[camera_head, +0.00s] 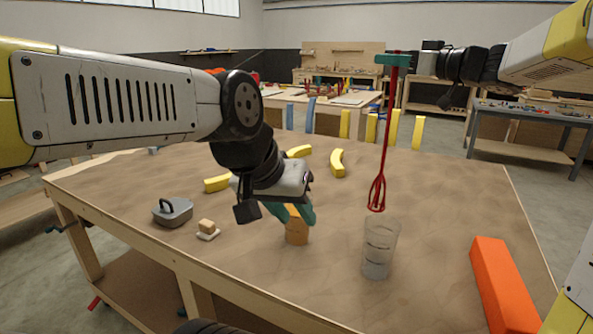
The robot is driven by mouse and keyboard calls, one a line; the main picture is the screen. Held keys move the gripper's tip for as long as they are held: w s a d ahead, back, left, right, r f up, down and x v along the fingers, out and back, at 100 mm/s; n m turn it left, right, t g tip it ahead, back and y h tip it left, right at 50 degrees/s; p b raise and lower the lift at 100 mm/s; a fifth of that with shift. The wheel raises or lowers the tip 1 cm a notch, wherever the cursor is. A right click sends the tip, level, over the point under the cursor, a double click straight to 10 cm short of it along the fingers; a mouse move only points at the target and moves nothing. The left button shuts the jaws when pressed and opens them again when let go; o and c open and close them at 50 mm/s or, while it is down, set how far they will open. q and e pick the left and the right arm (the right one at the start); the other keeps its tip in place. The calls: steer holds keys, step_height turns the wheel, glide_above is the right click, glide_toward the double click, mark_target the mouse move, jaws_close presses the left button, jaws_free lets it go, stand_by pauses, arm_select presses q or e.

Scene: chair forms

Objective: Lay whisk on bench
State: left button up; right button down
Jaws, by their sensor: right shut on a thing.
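The red whisk (385,135) hangs upright in the air, wire end down. My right gripper (393,61) is shut on the top of its handle, at the upper right. The whisk's wire end shows just above the rim of a clear glass (378,262) standing on the bench (445,215). My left gripper (292,213) is low over the bench with its teal fingers apart. A tan block-like object (297,232) stands at these fingers, partly hidden by them; I cannot tell whether they touch it.
A grey lidded dish (173,212) and a small tan piece on a pale base (206,229) lie at the left. Yellow curved pieces (337,162) lie toward the back. A long orange block (502,285) lies at the right. Bench top right of the glass is bare.

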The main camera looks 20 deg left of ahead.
step_height(320, 180, down, 6)
steer(key=w+v, duration=0.1)
steer(key=v, duration=1.1)
steer(key=w+d+f, duration=0.1)
steer(key=w+f, duration=0.1)
steer(key=w, duration=0.5)
steer(key=w+d+f, duration=0.2)
steer(key=w+f, duration=0.1)
steer(key=w, duration=0.5)
steer(key=shift+w+f, duration=0.1)
steer(key=shift+f, duration=0.05)
steer(key=c, duration=1.4)
jaws_free()
steer(key=shift+d, duration=0.1)
